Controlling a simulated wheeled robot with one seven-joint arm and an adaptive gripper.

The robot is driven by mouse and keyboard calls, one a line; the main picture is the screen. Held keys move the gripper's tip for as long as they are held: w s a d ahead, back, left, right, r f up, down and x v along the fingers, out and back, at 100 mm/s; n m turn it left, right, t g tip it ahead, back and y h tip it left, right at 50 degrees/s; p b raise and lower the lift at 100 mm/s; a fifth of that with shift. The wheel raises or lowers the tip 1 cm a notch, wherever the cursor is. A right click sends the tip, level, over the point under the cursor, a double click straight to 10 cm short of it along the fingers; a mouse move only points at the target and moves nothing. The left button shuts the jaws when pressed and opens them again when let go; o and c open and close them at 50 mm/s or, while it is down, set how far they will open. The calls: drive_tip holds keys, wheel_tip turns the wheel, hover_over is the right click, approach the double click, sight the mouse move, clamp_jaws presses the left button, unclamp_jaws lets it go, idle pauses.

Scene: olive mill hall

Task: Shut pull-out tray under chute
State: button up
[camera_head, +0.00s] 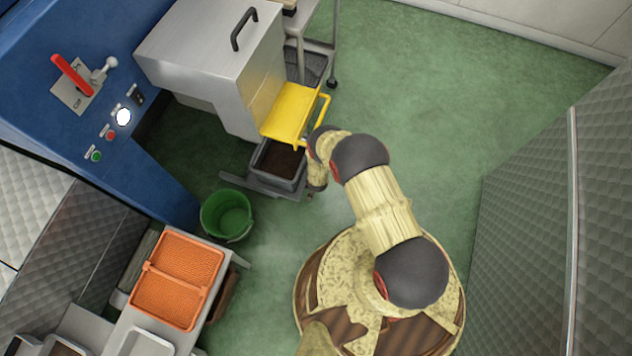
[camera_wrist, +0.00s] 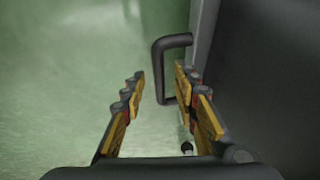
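The pull-out tray (camera_head: 272,182) is a dark grey bin holding brown material, standing out from under the yellow chute (camera_head: 291,113). My gripper (camera_head: 316,190) is low beside the tray's right end, partly hidden by my own arm. In the wrist view, my gripper (camera_wrist: 160,75) is open, with its two fingers apart. A dark bracket-shaped handle (camera_wrist: 157,70) shows between and beyond the fingertips, beside a dark wall (camera_wrist: 265,70) that looks like the tray's. The right finger overlaps the handle in the picture; I cannot tell whether they touch.
A green bucket (camera_head: 228,214) stands on the floor left of the tray. An orange crate (camera_head: 177,280) is at the lower left. A steel machine housing (camera_head: 205,55) stands above the tray, beside a blue panel (camera_head: 45,85). Green floor (camera_head: 430,110) is clear to the right.

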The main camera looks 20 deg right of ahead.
drive_tip(key=shift+w+f, duration=0.1)
drive_tip(key=shift+f, duration=0.15)
drive_tip(key=shift+c, duration=0.6)
clamp_jaws()
